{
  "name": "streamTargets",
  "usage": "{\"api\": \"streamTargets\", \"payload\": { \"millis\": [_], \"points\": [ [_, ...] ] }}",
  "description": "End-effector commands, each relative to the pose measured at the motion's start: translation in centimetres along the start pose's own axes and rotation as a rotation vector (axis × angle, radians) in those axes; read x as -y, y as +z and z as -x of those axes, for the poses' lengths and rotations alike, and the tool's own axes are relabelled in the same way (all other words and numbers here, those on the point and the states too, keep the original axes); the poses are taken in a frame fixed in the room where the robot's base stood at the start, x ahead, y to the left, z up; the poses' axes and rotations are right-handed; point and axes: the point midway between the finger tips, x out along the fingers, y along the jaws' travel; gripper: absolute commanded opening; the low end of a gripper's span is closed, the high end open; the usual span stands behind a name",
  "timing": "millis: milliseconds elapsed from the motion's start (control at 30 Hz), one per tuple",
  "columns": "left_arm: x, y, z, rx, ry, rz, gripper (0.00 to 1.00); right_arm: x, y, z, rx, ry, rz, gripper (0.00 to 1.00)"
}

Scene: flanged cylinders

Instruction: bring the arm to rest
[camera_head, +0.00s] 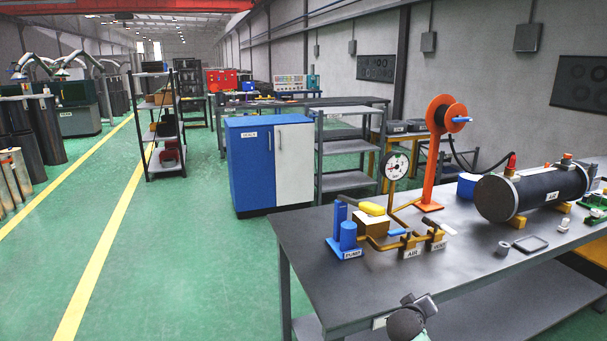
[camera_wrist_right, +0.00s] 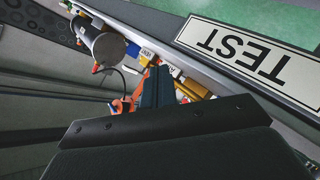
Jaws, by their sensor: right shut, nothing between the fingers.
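My right gripper (camera_head: 418,303) shows at the bottom of the head view, by the front edge of the workbench (camera_head: 330,275). Its dark fingers (camera_wrist_right: 157,80) are shut with nothing between them in the right wrist view. A white plate reading TEST (camera_wrist_right: 250,52) on the bench edge is close beside them in that view. The dark flanged cylinder (camera_head: 535,192) lies on yellow supports on the bench's right part, well apart from the gripper. A grey cylinder end (camera_wrist_right: 108,46) shows upside down in the wrist view. My left gripper is not in view.
On the bench stand a pump with yellow piping (camera_head: 375,228), a pressure gauge (camera_head: 396,166), an orange reel stand (camera_head: 434,165) and a small black tray (camera_head: 530,244). The bench's front middle is clear. A blue and white cabinet (camera_head: 250,165) stands behind, with open green floor left.

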Motion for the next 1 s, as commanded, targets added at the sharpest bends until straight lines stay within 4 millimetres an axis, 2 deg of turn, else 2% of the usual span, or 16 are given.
{"api": "streamTargets", "payload": {
  "millis": [33,100,267,400,600,900,1000],
  "points": [
    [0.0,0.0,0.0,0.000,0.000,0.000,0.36,2.5,2.1,1.0,0.045,-0.087,-0.046,0.00],
    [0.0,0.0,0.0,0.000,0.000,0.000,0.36,5.8,4.5,2.5,0.105,-0.204,-0.101,0.00],
    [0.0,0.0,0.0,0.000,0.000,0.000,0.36,12.7,10.0,7.1,0.231,-0.448,-0.167,0.00],
    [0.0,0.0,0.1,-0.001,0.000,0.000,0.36,18.0,14.7,12.1,0.319,-0.636,-0.193,0.00],
    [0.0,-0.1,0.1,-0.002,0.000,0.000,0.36,23.1,21.1,18.6,0.407,-0.798,-0.217,0.00],
    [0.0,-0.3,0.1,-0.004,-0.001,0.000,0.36,27.7,32.4,27.0,0.578,-0.879,-0.188,0.00],
    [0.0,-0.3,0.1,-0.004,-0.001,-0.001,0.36,28.6,35.7,29.5,0.631,-0.898,-0.177,0.00]
  ]
}}
